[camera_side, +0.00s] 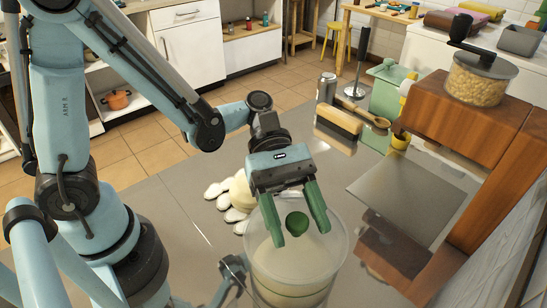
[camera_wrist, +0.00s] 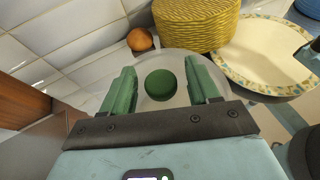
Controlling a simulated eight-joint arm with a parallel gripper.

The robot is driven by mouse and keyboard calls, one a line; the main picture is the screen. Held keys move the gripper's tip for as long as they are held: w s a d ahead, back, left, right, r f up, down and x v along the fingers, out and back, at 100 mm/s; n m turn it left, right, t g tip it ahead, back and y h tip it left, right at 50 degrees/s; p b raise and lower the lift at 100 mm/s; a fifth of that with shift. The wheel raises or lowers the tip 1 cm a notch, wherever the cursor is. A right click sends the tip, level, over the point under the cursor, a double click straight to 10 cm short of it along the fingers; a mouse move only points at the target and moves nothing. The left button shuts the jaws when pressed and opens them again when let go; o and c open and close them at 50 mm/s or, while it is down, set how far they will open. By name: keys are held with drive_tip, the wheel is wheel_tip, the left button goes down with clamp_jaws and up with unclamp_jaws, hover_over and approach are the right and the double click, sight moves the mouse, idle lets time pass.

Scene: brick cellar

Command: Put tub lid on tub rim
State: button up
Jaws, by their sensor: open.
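The tub (camera_side: 292,285) is a clear, round container with pale contents, standing upright on the grey worktop at the lower middle of the side view. A round green knob (camera_side: 296,223) shows at the tub's mouth. In the wrist view the green knob (camera_wrist: 160,84) sits in the middle of a clear disc, which looks like the tub lid (camera_wrist: 162,60). My gripper (camera_side: 300,236) points down over the tub, open, with a green finger on each side of the knob. In the wrist view both fingers of my gripper (camera_wrist: 161,78) stand apart from the knob. I cannot tell whether the lid sits fully on the rim.
A white glove-like item (camera_side: 216,190) lies left of the tub. Behind are a brush (camera_side: 338,122), a can (camera_side: 326,86) and a green bin (camera_side: 388,92). A crank-topped jar (camera_side: 480,80) stands on a wooden box at right. The worktop's front left is largely bare.

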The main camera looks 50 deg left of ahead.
sight(282, 196)
drive_tip(key=v, duration=0.7)
drive_tip(key=shift+w+a+r, duration=0.1)
drive_tip(key=shift+a, duration=0.2)
drive_tip(key=shift+w, duration=0.35)
drive_tip(key=w+a+f+m+t+y, duration=0.1)
drive_tip(key=w+a+m+t+y, duration=0.1)
drive_tip(key=a+m+t+y, duration=1)
drive_tip(key=a+m, duration=0.1)
drive_tip(key=a, duration=0.2)
drive_tip(key=shift+w+m+y, duration=0.2)
drive_tip(key=shift+m+y, duration=0.1)
drive_tip(key=shift+m, duration=0.1)
